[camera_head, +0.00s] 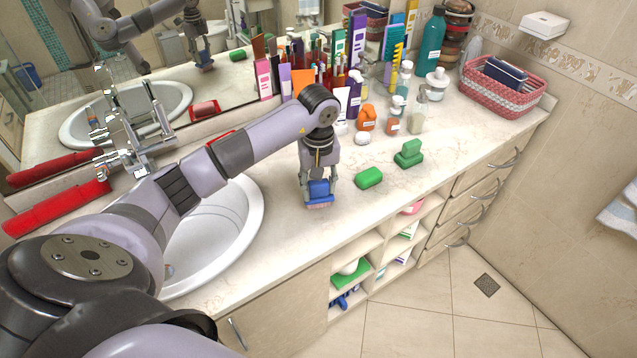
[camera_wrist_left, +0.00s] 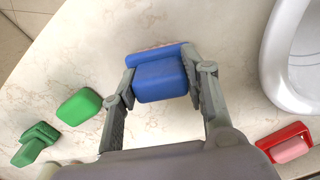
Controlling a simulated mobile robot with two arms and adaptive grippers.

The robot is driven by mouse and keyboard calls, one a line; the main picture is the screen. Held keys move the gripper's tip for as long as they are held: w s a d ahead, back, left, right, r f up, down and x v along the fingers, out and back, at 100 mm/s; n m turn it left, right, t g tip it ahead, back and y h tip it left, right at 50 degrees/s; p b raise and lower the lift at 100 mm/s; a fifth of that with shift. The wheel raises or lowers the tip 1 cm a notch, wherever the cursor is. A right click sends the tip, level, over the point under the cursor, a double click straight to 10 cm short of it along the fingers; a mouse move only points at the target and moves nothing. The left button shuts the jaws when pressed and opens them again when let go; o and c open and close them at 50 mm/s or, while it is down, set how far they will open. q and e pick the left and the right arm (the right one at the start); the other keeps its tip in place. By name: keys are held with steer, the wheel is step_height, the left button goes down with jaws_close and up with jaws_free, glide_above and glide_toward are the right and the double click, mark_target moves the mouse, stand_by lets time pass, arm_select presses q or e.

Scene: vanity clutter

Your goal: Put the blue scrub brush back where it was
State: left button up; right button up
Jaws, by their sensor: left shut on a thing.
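The blue scrub brush (camera_head: 319,189) is between the fingers of my left gripper (camera_head: 319,186), over the counter near its front edge, to the right of the sink. In the left wrist view the blue brush (camera_wrist_left: 160,80) sits between the two fingertips (camera_wrist_left: 162,77), which are shut on its sides. Its lower part is close to the counter; I cannot tell whether it touches. My right gripper is not in view.
A green block (camera_head: 369,178) and a green brush (camera_head: 409,153) lie to the right on the counter (camera_head: 455,150). Bottles and tubes crowd the back by the mirror. A pink basket (camera_head: 503,92) stands at the far right. The sink (camera_head: 222,225) is at left.

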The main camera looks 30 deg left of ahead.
arm_select(q)
steer(key=shift+f, duration=0.1)
steer(key=o, duration=1)
